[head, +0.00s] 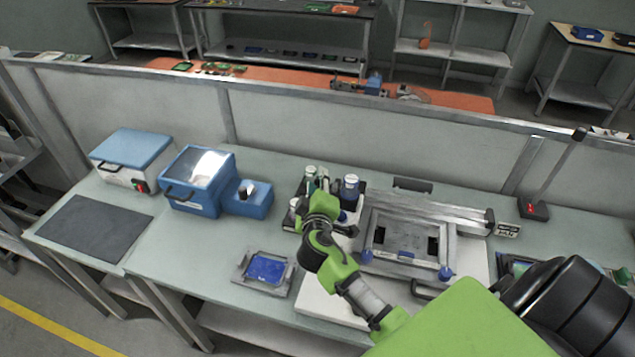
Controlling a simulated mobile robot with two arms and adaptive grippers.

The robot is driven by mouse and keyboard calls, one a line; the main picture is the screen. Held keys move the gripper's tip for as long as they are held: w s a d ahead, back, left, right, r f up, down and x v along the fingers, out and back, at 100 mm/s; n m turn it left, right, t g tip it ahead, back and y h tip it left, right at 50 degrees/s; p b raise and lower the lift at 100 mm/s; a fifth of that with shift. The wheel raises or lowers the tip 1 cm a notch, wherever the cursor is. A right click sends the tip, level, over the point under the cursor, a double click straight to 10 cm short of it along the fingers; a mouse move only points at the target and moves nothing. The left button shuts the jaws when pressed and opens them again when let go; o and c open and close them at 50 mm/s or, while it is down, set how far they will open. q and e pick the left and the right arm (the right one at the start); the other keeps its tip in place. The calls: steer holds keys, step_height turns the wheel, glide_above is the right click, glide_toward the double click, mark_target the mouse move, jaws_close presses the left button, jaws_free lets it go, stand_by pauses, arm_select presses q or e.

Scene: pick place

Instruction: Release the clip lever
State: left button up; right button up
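A metal frame fixture (400,215) with a rectangular opening lies on a white base at the right of the bench. Blue knobs (446,273) sit at its front corners. I cannot tell which part is the clip lever. My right arm comes in from the lower right, and its far end with the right gripper (322,202) is beside the fixture's left side, near the bottles. The fingers are too small and partly hidden, so I cannot tell whether they are open or hold anything. My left gripper is not in view.
Several bottles (350,187) stand in a holder behind the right gripper. A blue panel in a grey frame (265,270) lies at the front. Blue machines (197,180) and a dark mat (95,229) are at the left. A low partition (300,125) runs behind the bench.

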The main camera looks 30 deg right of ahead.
steer(key=v, duration=1.2)
